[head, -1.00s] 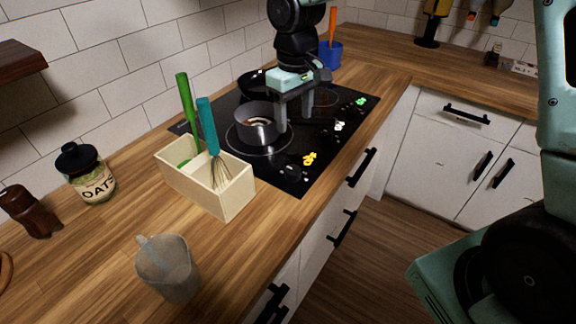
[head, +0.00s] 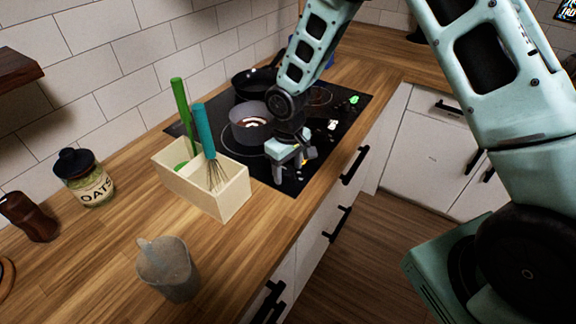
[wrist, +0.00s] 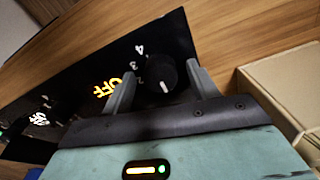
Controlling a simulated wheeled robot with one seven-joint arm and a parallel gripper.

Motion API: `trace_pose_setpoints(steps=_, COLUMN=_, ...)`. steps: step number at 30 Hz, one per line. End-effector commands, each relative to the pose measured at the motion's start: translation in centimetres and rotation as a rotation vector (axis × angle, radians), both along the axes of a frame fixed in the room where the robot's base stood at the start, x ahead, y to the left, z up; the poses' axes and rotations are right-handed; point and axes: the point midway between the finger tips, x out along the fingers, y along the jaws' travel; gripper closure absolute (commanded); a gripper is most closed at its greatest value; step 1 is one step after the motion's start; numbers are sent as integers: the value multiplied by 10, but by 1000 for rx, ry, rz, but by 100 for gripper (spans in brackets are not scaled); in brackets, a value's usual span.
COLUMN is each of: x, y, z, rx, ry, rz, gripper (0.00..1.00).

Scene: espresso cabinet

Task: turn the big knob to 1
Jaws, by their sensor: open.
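The big knob (wrist: 161,77) is round and black with a short white pointer line, on the black cooktop (wrist: 168,45). In the wrist view it sits between the two fingers of my open gripper (wrist: 160,70), with a gap visible on the left side; whether either finger touches it I cannot tell. The pointer line lies on the side nearer my gripper body. Numbers 4 and 3 show beside the knob; the 1 is not readable. A glowing yellow OFF label (wrist: 106,88) lies to the left. In the head view my gripper (head: 289,172) points down at the cooktop's near corner and hides the knob.
A cream utensil box (head: 237,197) with a whisk and green utensil stands close to my gripper; it also shows in the wrist view (wrist: 270,80). A grey pot (head: 250,125) stands just behind.

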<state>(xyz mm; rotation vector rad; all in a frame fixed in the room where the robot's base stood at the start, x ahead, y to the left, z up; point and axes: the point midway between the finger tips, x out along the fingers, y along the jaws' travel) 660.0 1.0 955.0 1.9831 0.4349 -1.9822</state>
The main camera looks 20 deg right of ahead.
Motion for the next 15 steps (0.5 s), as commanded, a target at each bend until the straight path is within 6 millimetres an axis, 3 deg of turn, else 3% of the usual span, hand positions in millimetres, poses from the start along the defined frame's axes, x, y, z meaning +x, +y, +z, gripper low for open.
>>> trace_pose_setpoints(steps=7, x=0, y=0, z=-1, rx=0, ry=0, rz=0, gripper=41)
trace_pose_setpoints(steps=8, x=0, y=0, z=-1, rx=0, ry=0, rz=0, gripper=46)
trace_pose_setpoints(steps=12, x=0, y=0, z=-1, rx=0, ry=0, rz=0, gripper=85)
trace_pose_setpoints(steps=15, x=0, y=0, z=-1, rx=0, ry=0, rz=0, gripper=86)
